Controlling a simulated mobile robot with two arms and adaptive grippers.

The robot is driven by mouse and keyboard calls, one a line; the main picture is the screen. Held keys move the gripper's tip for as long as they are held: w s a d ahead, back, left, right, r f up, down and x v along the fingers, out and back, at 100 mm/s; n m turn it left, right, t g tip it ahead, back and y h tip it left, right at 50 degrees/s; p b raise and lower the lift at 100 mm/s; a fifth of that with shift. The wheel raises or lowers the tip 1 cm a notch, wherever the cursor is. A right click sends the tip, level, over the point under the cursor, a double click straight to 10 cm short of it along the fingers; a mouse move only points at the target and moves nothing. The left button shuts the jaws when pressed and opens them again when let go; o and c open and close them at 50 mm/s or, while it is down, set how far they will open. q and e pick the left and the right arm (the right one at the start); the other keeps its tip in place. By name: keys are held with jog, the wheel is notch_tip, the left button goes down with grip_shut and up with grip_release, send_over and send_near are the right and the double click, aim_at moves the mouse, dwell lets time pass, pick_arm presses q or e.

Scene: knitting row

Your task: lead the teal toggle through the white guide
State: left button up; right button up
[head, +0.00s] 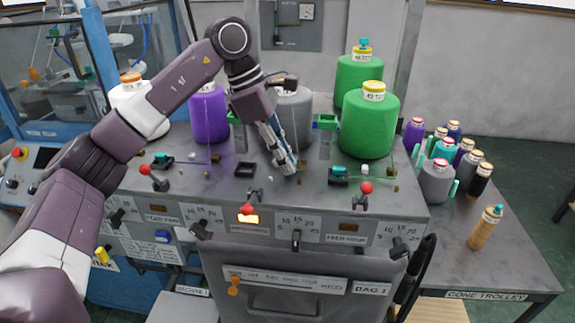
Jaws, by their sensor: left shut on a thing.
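My left gripper (288,167) reaches down over the machine's grey top, in front of the grey yarn cone (294,118). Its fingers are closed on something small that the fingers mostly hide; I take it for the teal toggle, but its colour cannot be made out. A dark square frame (245,169) just left of the fingers looks empty. Teal pieces sit in dark holders at the left (162,160) and at the right (338,173). I cannot pick out the white guide for certain. My right gripper is not in view.
A purple cone (209,117) and a green cone (368,126) stand either side of the grey one. Red-knobbed levers (366,188) rise along the front edge. Several small cones crowd the trolley (518,265) at right, where the front is mostly clear.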

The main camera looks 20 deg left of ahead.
pick_arm(q)
jog(key=shift+a, duration=0.1)
jog(key=shift+s+a, duration=0.25)
jog(key=shift+a, duration=0.65)
jog(key=shift+s+a, duration=0.3)
jog(key=shift+a, duration=0.65)
jog(key=shift+s+a, duration=0.25)
jog(key=shift+a, duration=0.65)
